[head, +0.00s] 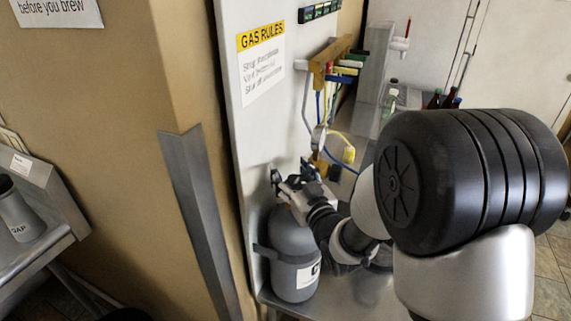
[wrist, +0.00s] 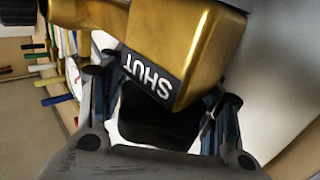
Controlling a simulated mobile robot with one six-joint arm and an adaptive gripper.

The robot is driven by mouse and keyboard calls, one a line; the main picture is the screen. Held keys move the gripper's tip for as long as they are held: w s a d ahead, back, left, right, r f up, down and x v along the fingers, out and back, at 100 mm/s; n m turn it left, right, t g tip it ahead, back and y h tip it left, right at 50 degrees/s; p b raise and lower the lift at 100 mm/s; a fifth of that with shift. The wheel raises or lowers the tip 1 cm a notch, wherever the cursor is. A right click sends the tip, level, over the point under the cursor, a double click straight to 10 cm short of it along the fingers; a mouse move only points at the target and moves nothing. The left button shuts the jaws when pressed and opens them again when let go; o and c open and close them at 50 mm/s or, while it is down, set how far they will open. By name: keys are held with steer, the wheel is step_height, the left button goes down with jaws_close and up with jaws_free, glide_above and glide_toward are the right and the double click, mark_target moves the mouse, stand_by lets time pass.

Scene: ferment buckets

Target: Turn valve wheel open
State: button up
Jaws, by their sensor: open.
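A grey gas cylinder (head: 292,245) stands upright against the white panel, held by a dark strap. My gripper (head: 295,183) is at the cylinder's top and hides most of its valve. In the wrist view a brass valve body (wrist: 190,45) fills the top middle and carries a dark label reading SHUT (wrist: 151,78), upside down. My gripper (wrist: 162,92) is open, with one finger on each side of a dark block below the label. I cannot tell whether that block is the valve wheel, or whether the fingers touch anything.
The panel (head: 235,130) bears a GAS RULES sign (head: 261,62) and a brass manifold (head: 328,62) with coloured handles. Hoses and a yellow tag (head: 349,154) hang near my arm. Bottles (head: 435,99) stand behind. A wall corner with a metal guard (head: 200,215) is close on the left.

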steer(key=shift+w, duration=0.1)
steer(key=shift+c, duration=0.6)
steer(key=shift+a, duration=0.1)
steer(key=c, duration=0.9)
